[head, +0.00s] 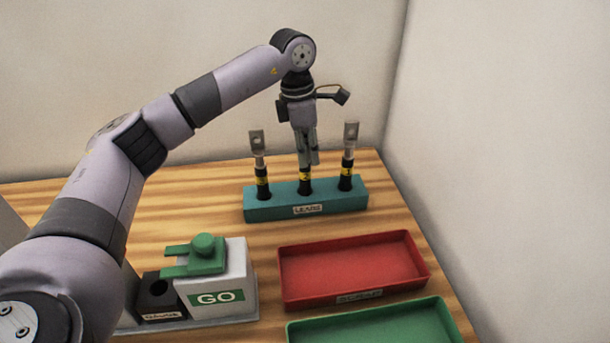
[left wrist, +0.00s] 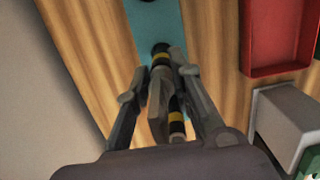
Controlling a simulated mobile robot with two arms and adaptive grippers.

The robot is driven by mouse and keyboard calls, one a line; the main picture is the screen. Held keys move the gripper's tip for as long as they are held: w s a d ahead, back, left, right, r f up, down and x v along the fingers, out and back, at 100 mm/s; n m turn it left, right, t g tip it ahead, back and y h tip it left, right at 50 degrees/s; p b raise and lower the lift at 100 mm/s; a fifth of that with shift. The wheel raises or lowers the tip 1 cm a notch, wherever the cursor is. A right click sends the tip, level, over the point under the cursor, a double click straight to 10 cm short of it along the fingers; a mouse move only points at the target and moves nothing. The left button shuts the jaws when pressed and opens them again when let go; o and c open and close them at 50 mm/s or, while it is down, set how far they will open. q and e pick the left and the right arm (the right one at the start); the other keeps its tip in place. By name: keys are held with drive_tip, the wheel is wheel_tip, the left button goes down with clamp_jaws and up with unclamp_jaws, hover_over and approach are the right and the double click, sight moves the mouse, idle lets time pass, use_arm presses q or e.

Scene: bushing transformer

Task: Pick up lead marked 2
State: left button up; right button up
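A teal rack (head: 262,211) labelled LEADS holds three upright leads with black and yellow bodies. The left lead (head: 262,177) and right lead (head: 346,172) stand clear, with flat metal lugs on top. My left gripper (head: 309,158) points down over the middle lead (head: 305,184) and hides its top. Another yellow-banded lead (left wrist: 176,122) shows lower between the fingers. No number is readable on the leads. My right gripper is not in view.
A red tray (head: 354,267) marked SCRAP lies in front of the rack, and a green tray (head: 375,327) nearer. A white GO box (head: 236,272) with a green clamp-like top stands front left by a black block (head: 161,291). Walls stand behind and right.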

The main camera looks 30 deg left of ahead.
use_arm(q)
clamp_jaws()
drive_tip(key=shift+r, duration=0.1)
idle(0.7)
wheel_tip(320, 180, up, 11)
drive_tip(key=shift+r+b, duration=0.15)
drive_tip(key=shift+b, duration=0.6)
wheel_tip(320, 180, up, 16)
drive_tip(key=p, duration=0.9)
drive_tip(key=shift+f+p, duration=0.2)
drive_tip(key=shift+p, duration=0.1)
